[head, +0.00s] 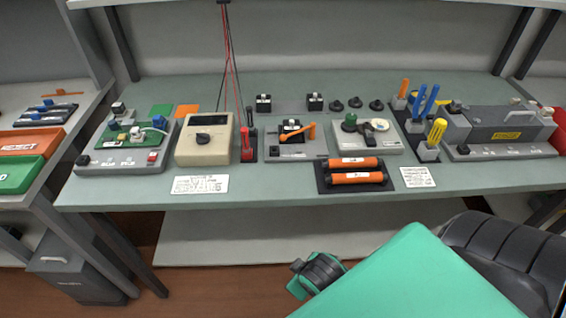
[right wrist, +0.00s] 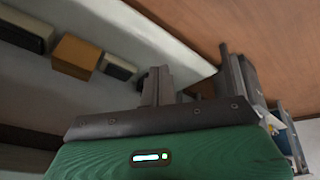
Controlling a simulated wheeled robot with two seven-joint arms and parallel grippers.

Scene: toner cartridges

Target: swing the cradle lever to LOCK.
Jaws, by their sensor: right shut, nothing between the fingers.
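The cradle (head: 285,150) is a grey box on the bench, near its middle. Its orange lever (head: 298,131) lies across the top, with its free end pointing right. The lettering on the cradle is too small to read. In the head view my green right arm is low, in front of the bench and well below the lever. My left gripper is not in view.
Two orange cartridges (head: 354,162) lie on a black mat right of the cradle's front. A beige meter (head: 205,142) and a red probe (head: 248,150) stand to its left. A grey unit with a round dish (head: 365,135) is to its right. White cards lie along the front edge.

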